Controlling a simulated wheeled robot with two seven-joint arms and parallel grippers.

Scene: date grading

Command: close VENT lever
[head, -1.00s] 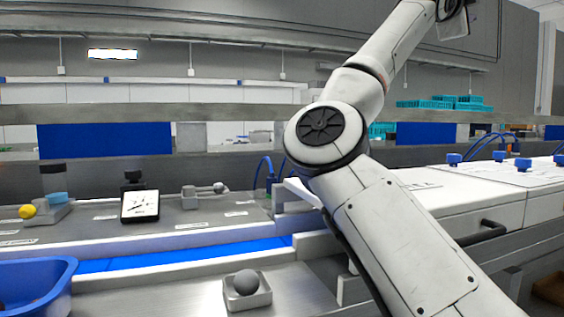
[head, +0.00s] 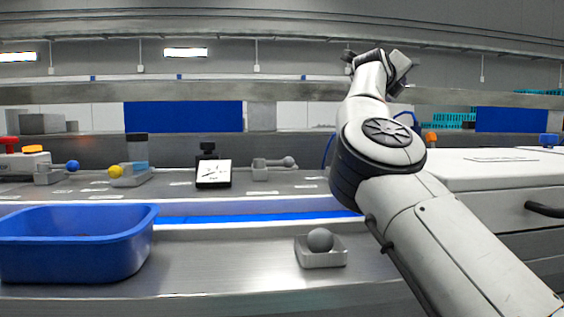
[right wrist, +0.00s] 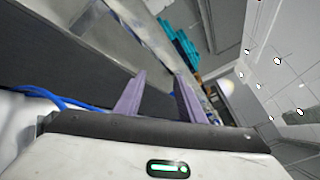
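Several ball-ended levers stand on the back panel in the head view: a grey-knobbed lever (head: 275,167), a yellow-knobbed lever (head: 122,174) and a blue-knobbed lever (head: 62,171). Their labels are too small to read, so I cannot tell which is VENT. My right arm rises from the lower right, with its wrist end (head: 385,70) high and to the right of the grey-knobbed lever, touching none of the levers. In the right wrist view my right gripper (right wrist: 160,78) has its two purple fingers apart with nothing between them. My left gripper is not in view.
A blue bin (head: 75,262) stands front left. A grey ball (head: 320,239) sits in a small square holder (head: 322,259) on the front steel surface. A blue belt (head: 240,218) runs in front of the panel. A black-framed gauge (head: 213,174) stands between levers. A white cabinet (head: 490,170) is right.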

